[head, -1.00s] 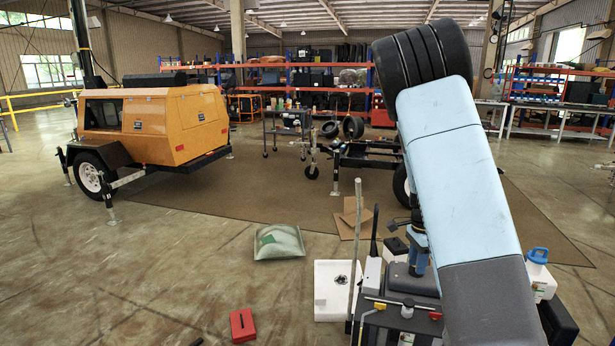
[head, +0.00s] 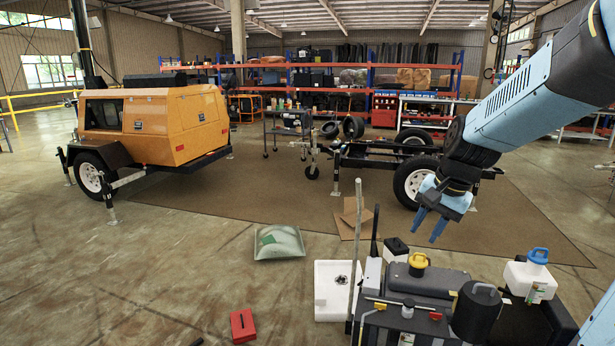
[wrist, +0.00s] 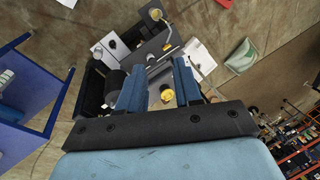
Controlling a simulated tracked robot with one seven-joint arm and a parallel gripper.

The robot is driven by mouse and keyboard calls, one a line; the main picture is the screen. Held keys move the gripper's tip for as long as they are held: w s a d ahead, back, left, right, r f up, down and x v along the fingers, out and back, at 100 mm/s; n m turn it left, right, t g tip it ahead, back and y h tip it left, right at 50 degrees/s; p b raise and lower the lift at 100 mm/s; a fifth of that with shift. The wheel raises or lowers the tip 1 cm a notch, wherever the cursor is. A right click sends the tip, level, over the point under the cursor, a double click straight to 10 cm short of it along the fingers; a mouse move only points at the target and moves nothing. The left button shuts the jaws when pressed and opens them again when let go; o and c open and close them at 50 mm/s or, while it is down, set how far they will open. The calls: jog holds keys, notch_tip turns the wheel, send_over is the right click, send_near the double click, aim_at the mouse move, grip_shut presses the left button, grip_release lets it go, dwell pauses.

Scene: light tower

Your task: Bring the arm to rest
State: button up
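My gripper (head: 428,225) hangs in the air at the right of the head view, above and behind the dark equipment deck, with its blue fingers pointing down. In the wrist view my gripper (wrist: 158,90) shows two blue fingers spread apart with nothing between them. Beyond the gap, lower down, is the yellow-capped part (wrist: 167,95) on the deck. The light blue arm comes in from the upper right of the head view.
The deck (head: 425,285) carries a yellow cap (head: 419,260), a black canister (head: 477,312) and a white jug with a blue lid (head: 530,275). An orange light tower (head: 155,125) stands at left. A wheeled trailer frame (head: 390,155) is behind the gripper.

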jog(key=s+a+r+n+t+h, duration=0.1)
jog(key=s+r+n, duration=0.2)
jog(key=s, duration=0.5)
jog(key=s+a+r+n+t+h, duration=0.1)
jog(key=s+r+n+t, duration=0.1)
jog(key=s+r+n, duration=0.2)
jog(key=shift+s+r, duration=0.2)
jog(key=shift+s, duration=1.7)
jog(key=shift+a, duration=0.1)
